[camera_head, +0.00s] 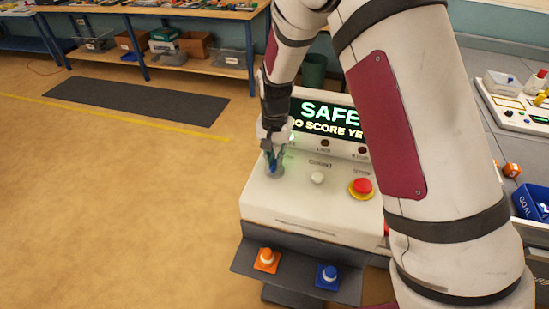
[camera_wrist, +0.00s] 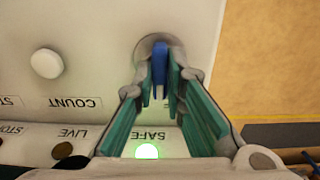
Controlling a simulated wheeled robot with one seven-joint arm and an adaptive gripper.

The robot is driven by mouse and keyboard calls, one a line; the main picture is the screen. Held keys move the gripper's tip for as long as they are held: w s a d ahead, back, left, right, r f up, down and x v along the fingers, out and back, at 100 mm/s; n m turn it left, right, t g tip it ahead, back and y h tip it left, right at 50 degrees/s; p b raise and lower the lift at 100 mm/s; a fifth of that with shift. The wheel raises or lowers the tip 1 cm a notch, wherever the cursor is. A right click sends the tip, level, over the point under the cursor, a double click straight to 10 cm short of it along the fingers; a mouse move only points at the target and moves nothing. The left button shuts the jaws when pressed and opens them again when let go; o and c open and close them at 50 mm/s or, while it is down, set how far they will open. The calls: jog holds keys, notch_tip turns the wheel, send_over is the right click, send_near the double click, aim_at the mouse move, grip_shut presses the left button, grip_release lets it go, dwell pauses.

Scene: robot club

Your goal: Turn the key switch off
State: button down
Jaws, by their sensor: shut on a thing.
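The key switch is a blue key (camera_wrist: 160,62) in a round grey collar (camera_wrist: 146,46) on the white console, seen in the wrist view; the key also shows in the head view (camera_head: 273,166). My gripper (camera_wrist: 164,72) is shut on the blue key, with a teal-padded finger on either side of it. In the head view my gripper (camera_head: 273,158) reaches down onto the left part of the console (camera_head: 262,206). The green SAFE lamp (camera_wrist: 147,151) is lit. The display (camera_head: 328,118) reads SAFE, partly hidden by my arm.
A white COUNT button (camera_head: 317,178) and a red stop button (camera_head: 362,186) stand right of the key. A blue bin (camera_head: 531,203) is at the far right. Floor left of the console is clear.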

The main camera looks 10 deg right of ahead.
aim_at(275, 160)
jog(key=n+b, duration=0.1)
jog(key=n, duration=0.3)
jog(key=shift+n, duration=0.3)
jog(key=shift+n+b, duration=0.45)
jog(key=shift+n, duration=1.65)
jog(key=c, duration=1.6)
grip_release()
jog(key=shift+c, duration=0.2)
notch_tip(275, 160, up, 12)
